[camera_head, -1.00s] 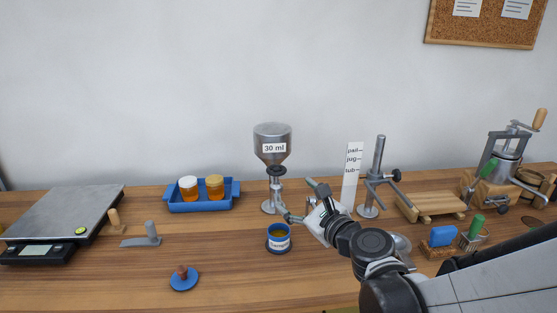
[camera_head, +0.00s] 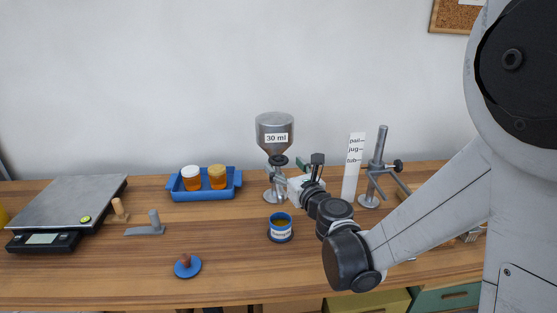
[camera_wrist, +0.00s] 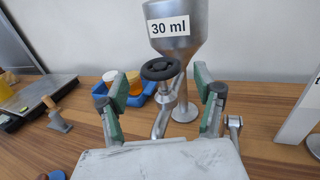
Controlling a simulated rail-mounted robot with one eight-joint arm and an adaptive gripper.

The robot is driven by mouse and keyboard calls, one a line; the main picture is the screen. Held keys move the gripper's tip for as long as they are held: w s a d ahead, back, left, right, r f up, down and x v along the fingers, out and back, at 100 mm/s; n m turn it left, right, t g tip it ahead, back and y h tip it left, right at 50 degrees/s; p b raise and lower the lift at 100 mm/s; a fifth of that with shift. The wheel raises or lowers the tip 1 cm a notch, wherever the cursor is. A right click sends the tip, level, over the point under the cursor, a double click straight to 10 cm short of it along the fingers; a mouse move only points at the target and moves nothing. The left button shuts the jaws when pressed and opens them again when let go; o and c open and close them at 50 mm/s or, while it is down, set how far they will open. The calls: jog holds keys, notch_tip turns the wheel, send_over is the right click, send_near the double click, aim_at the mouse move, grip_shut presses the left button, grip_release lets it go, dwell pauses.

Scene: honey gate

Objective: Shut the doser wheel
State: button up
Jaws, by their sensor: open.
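The doser is a metal funnel (camera_head: 275,133) labelled "30 ml" on a stand with a round base. Its dark doser wheel (camera_wrist: 160,68) sits under the funnel and lies between my fingers in the wrist view. It also shows in the head view (camera_head: 278,160). My gripper (camera_wrist: 155,92) is open, its green-padded fingers on either side of the wheel with gaps. In the head view my gripper (camera_head: 292,170) is just right of the stand. I cannot tell how far the wheel is turned.
A blue tray (camera_head: 205,193) with two honey jars stands left of the doser. A white marked card (camera_head: 352,170) and a clamp stand (camera_head: 376,170) are close on the right.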

aim_at(278, 158)
jog(key=shift+x, duration=2.4)
jog(key=c, duration=1.2)
jog(key=shift+h, duration=0.3)
jog(key=m+h, duration=0.1)
jog(key=m+t+h+b, duration=0.1)
jog(key=shift+s+a+f+h, duration=0.1)
jog(key=shift+a+h, duration=0.05)
jog(key=shift+h, duration=0.25)
jog(key=m+h+b, duration=0.1)
jog(key=m+h, duration=0.2)
jog(key=h, duration=0.2)
jog(key=shift+m+t+h+b, duration=0.3)
jog(key=shift+m+b, duration=0.05)
jog(key=shift+m, duration=0.05)
jog(key=m+g+h, duration=0.1)
jog(key=m+h, duration=0.1)
jog(key=h, duration=0.1)
jog(key=m+g+h+b, duration=0.1)
jog(key=m+h, duration=0.1)
jog(key=h, duration=0.2)
jog(key=shift+m, duration=0.4)
jog(key=shift+g+h, duration=0.3)
